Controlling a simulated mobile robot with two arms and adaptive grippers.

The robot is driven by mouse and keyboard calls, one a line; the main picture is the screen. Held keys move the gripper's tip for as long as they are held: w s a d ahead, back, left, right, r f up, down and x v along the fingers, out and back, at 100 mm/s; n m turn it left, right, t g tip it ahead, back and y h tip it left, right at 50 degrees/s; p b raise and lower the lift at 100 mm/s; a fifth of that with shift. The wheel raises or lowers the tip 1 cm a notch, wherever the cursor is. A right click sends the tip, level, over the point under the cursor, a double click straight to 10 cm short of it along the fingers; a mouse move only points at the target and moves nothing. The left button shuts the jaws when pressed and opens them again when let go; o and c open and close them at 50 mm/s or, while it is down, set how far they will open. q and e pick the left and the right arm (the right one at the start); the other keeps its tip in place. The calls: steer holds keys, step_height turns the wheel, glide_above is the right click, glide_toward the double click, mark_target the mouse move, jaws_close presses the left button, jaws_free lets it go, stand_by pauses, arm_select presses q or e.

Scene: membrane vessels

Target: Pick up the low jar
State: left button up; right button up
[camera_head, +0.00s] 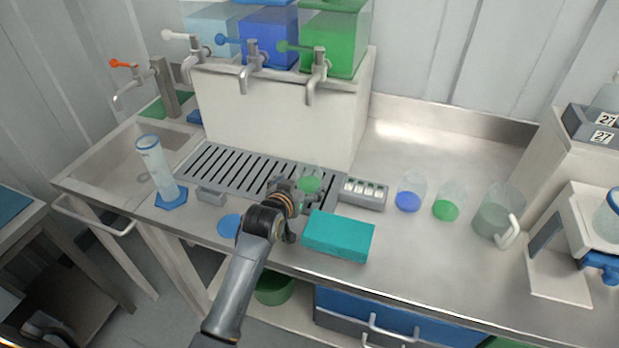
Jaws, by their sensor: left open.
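My left gripper (302,196) is open above the front edge of the slotted drain tray. A small clear jar with green in it (309,183) is right at its fingers; the gripper partly hides it, and I cannot tell if they touch. Two more clear vessels stand to the right on the steel worktop: one with blue liquid (408,200) and one with green liquid (446,209). Which of these is called the low jar is not marked. My right gripper is not in view.
A teal box (339,235) lies close right of my gripper. A grey switch block (362,193) sits behind it. A tall cylinder (157,165) stands left, a handled jug (493,218) right. Taps (318,70) overhang the drain tray (225,168). Clear worktop lies front right.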

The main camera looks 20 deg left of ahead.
mark_target(309, 179)
arm_select(q)
steer(key=shift+w, duration=0.2)
steer(key=shift+w+d+f, duration=0.15)
steer(key=shift+w+d, duration=0.05)
steer(key=shift+w, duration=0.15)
steer(key=x, duration=0.3)
steer(key=shift+d+f+p, duration=0.2)
steer(key=shift+p, duration=0.2)
steer(key=shift+w+f, duration=0.2)
steer(key=shift+w, duration=0.15)
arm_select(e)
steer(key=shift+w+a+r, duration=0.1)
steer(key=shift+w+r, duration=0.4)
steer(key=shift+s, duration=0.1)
arm_select(q)
steer(key=c, duration=1.4)
steer(key=shift+r, duration=0.1)
steer(key=shift+c, duration=0.2)
